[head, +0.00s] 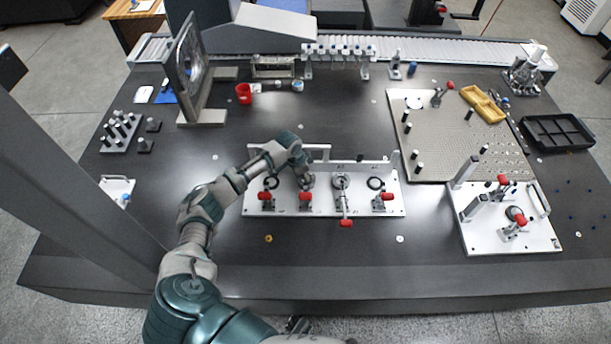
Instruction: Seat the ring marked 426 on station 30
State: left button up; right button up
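A white fixture plate (325,208) lies at the middle of the dark table, with several stations in a row, each with a red-handled clamp. My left gripper (307,184) points down at the second station from the left, and its fingers cover most of that station. A grey round part shows around its fingertips, but I cannot tell whether it is held. The third station (341,181) has a pale round part, and its clamp handle (346,223) points toward the front edge. The markings 426 and 30 are too small to read.
A perforated plate (455,135) with posts and a yellow tray (483,104) lies at the right, above a white clamp fixture (510,235). A black tray (557,133) is at far right. A red cup (244,93) stands behind. The table's front strip is mostly clear.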

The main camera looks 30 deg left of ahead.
pick_arm(q)
jog(key=shift+r, duration=0.1)
dwell(0.3)
jog(key=shift+p, duration=0.4)
jog(key=shift+f, duration=0.65)
jog(key=o, duration=1.6)
jog(key=shift+r, duration=0.1)
